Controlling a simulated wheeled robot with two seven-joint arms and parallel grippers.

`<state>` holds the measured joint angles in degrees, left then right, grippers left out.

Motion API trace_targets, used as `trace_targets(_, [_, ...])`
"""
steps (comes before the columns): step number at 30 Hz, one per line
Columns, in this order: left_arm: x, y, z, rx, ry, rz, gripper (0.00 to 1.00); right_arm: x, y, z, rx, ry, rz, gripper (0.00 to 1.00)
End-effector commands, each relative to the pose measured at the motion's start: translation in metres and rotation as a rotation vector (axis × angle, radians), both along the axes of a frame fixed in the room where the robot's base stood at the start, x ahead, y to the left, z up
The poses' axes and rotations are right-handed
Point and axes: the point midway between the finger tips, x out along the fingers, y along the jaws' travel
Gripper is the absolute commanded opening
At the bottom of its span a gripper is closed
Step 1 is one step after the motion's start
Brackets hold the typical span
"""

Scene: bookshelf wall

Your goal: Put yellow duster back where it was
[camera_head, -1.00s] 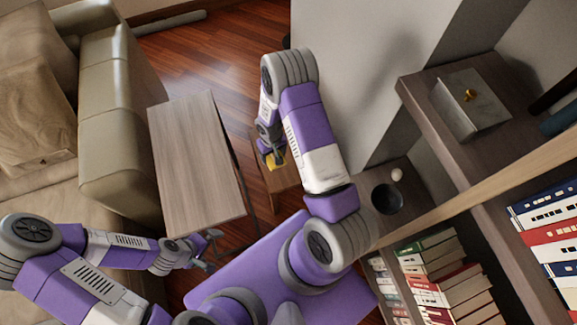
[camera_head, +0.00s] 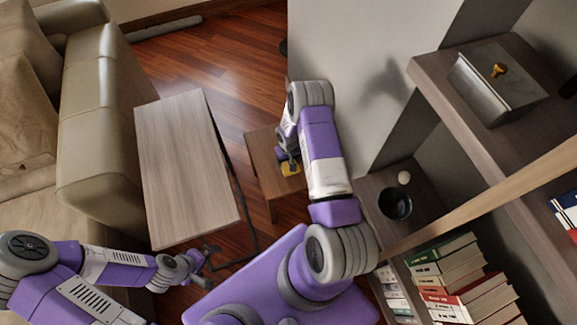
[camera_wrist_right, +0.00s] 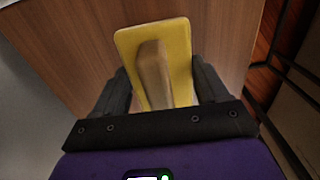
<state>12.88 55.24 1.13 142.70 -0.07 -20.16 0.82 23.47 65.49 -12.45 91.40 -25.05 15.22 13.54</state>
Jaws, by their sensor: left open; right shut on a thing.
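The yellow duster (camera_head: 290,169) is a small flat yellow block with a wooden handle. It is above or on a small brown wooden table (camera_head: 262,150); I cannot tell whether it touches the top. My right gripper (camera_head: 287,158) is shut on it. In the right wrist view the duster (camera_wrist_right: 181,38) sits between the two dark fingers of the right gripper (camera_wrist_right: 160,85), over the brown wooden top (camera_wrist_right: 225,35). My left gripper (camera_head: 207,268) is open and empty, low beside the near end of the pale table.
A pale wooden table (camera_head: 185,165) stands left of the small table, with a beige sofa (camera_head: 95,130) beyond it.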

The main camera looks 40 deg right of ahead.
Motion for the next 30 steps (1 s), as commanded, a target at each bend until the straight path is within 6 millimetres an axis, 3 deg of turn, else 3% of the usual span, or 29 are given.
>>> trace_targets(6, [0.0, 0.0, -0.014, 0.0, 0.0, 0.0, 1.0, -0.001, 0.001, -0.032, 0.002, 0.002, -0.001, 0.31])
trace_targets(24, [0.0, 0.0, -0.013, 0.0, 0.0, 0.0, 1.0, -0.001, 0.0, -0.043, 0.0, 0.001, 0.0, 0.31])
trace_targets(25, [0.0, 0.0, -0.013, 0.0, 0.0, 0.0, 1.0, -0.001, 0.0, -0.043, 0.0, 0.001, 0.0, 0.77])
trace_targets(30, [0.0, 0.0, -0.014, 0.0, 0.0, 0.0, 1.0, -0.001, 0.001, -0.045, 0.002, -0.001, -0.002, 0.99])
